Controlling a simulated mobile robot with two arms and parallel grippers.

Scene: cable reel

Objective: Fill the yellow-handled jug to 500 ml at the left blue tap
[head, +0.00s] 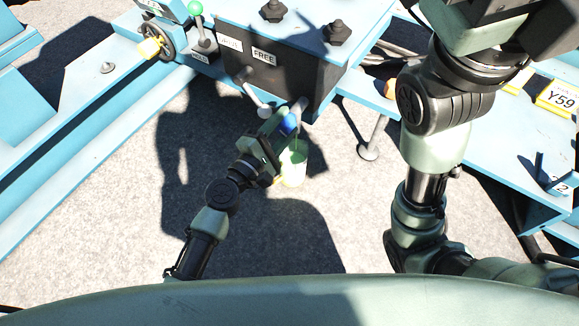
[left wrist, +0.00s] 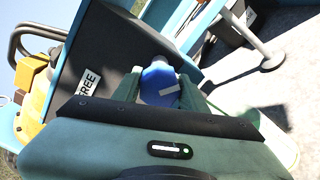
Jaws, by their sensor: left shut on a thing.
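The blue tap part (left wrist: 160,84) sits between the two green fingers of my left gripper (left wrist: 158,92) in the left wrist view. The fingers touch its sides and are shut on it. In the head view, my left gripper (head: 279,124) reaches the front of the dark box, and a bit of the blue part (head: 288,122) shows beside it. The pale green, see-through jug (head: 294,167) stands just below and right of this gripper. A bit of yellow shows at its left side. Its scale and water level cannot be read. My right gripper's fingers do not show.
The dark box (head: 275,72) carries a FREE label (head: 264,56) and grey pipes on its front. A blue bench (head: 505,150) lies right. Grey ground is open at left.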

